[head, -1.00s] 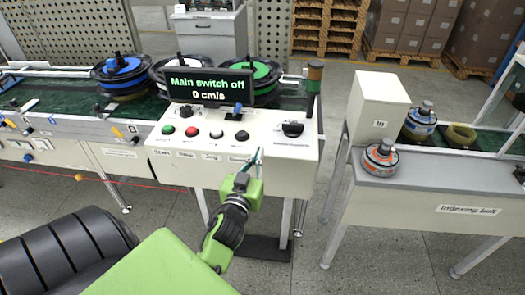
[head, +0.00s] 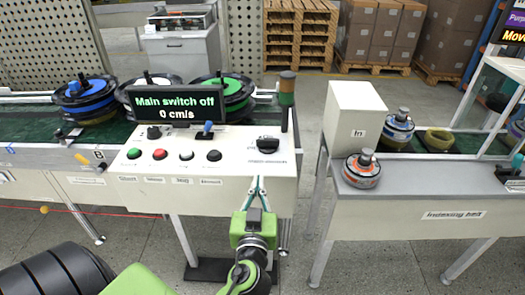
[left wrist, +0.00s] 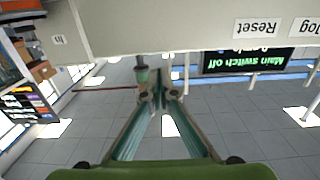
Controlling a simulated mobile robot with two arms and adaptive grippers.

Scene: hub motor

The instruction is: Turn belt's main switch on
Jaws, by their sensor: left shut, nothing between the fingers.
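The belt's control box (head: 215,185) carries a row of push buttons and, at its right end, a black rotary main switch (head: 268,145). The display (head: 190,105) above reads "Main switch off" and "0 cm/s". My left gripper (head: 258,180) is shut and empty, in front of the box's front face, below the main switch. In the left wrist view its fingertips (left wrist: 160,86) meet, and the box (left wrist: 170,25) appears upside down with a "Reset" label. The main switch cannot be made out there. My right gripper is out of view.
A green button (head: 135,153), a red button (head: 161,153) and a blue-tipped lever (head: 207,128) sit left of the switch. A signal lamp (head: 287,88) stands at the box's right back corner. An indexing belt (head: 430,200) stands right, across a gap.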

